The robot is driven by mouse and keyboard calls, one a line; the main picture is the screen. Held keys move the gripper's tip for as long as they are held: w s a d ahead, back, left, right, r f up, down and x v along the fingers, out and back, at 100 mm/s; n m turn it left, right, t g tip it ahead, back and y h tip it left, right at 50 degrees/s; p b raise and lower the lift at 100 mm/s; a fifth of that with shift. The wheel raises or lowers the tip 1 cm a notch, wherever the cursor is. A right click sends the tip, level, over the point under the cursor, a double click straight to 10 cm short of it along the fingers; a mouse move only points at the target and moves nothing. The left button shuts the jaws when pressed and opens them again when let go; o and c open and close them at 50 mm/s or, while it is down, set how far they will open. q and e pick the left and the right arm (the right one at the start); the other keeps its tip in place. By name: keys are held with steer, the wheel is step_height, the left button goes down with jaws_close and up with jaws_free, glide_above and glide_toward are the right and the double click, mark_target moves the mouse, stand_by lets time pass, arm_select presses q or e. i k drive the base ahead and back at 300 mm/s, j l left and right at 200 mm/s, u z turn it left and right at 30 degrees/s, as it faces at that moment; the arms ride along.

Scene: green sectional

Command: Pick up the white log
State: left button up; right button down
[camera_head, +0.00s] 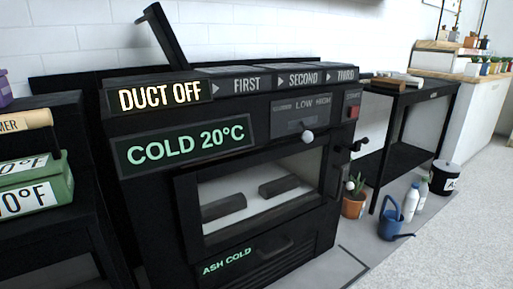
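I cannot surely make out a white log. A small pale, flat-looking thing (405,79) lies on the black side table at the right, beside a brown piece (386,82); both are too small to identify. Behind the window of the black stove (188,190) lie two dark blocks (222,209), neither of them white. Neither of my grippers is in view.
The stove fills the middle, its signs reading "DUCT OFF", "COLD 20°C" and "ASH COLD". The black side table (402,95) stands right of it. A potted plant (353,204), blue watering can (391,219), white bottles (411,202) and black bin (444,178) stand on the floor. Pale carpet (455,250) is clear.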

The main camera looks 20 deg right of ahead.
mark_target(413, 82)
steer(key=z, duration=1.55)
